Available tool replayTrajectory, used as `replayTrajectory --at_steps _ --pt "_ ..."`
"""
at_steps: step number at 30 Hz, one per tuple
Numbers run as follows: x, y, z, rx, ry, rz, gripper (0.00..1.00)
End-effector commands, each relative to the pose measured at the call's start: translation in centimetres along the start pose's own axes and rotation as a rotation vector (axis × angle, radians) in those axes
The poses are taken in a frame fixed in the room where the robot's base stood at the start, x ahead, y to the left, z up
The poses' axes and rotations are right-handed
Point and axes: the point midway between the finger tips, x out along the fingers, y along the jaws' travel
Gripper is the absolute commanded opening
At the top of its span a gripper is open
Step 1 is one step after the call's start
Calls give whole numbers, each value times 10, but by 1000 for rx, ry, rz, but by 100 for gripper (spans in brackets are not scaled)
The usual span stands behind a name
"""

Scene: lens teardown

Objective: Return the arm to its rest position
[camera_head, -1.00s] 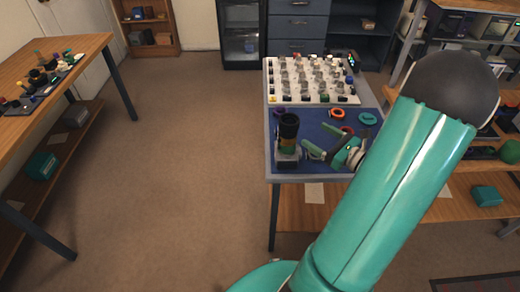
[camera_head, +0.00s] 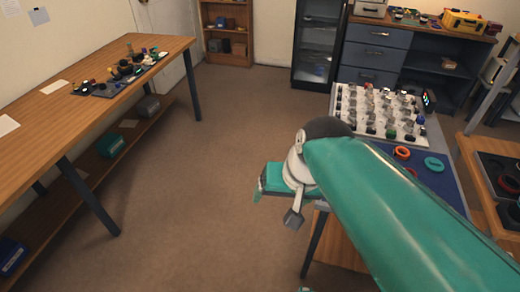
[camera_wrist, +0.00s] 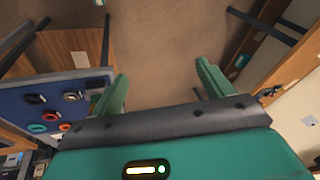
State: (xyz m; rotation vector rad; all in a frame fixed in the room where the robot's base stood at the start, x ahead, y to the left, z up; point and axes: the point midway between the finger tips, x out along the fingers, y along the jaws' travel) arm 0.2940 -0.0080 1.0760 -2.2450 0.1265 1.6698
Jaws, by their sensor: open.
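My gripper (camera_wrist: 161,69) shows in the wrist view with its two green fingers wide apart and nothing between them. In the head view my teal arm crosses the right side, and the wrist end hangs over the floor just left of the work table. The blue mat (camera_head: 440,180) lies on that table, partly hidden by my arm. An orange ring (camera_head: 402,152) and a teal ring (camera_head: 434,163) lie on it. In the wrist view the mat (camera_wrist: 14,118) is at the left, apart from the fingers.
A white tray of several small parts (camera_head: 378,110) sits behind the mat. A long wooden bench (camera_head: 75,115) with parts stands at the left. Brown floor (camera_head: 190,220) between bench and table is clear. Drawers (camera_head: 375,55) stand at the back.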

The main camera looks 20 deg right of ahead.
Motion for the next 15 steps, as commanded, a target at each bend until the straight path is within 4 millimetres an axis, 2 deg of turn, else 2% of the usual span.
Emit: replayTrajectory --at_steps 3,6,15 --pt "-21 -10 2 -221 126 59 79" --pt "-30 -13 1 -315 183 88 79" --pt "-33 -13 0 -342 200 100 79"
